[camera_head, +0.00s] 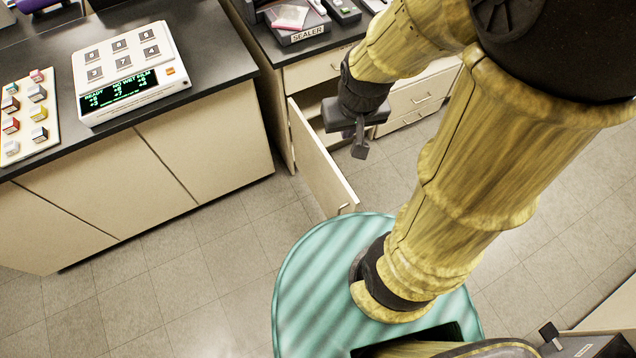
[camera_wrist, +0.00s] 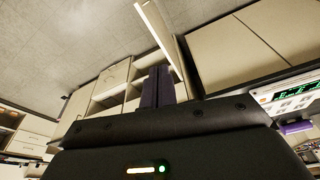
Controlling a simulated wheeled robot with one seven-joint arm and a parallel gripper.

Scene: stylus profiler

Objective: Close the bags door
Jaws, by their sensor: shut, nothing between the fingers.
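The bags door is taken to be the pale cream cabinet door (camera_head: 318,160) below the sealer counter. It stands wide open, swung out from its left side, with a handle near its free edge. The open cabinet (camera_head: 316,98) shows shelves behind it. My gripper (camera_head: 359,150) is shut and empty, pointing down, to the right of the door and in front of the opening in the head view. In the wrist view the dark fingers (camera_wrist: 158,86) are together, and the door (camera_wrist: 163,35) rises just beside them. I cannot tell whether they touch; a gap shows in the head view.
Drawers (camera_head: 421,97) sit right of the opening. The sealer (camera_head: 300,25) stands on the dark counter above. A counter with a white display device (camera_head: 130,70) and a tray of small blocks (camera_head: 28,118) is at left. Grey tiled floor (camera_head: 200,270) is clear before the cabinets.

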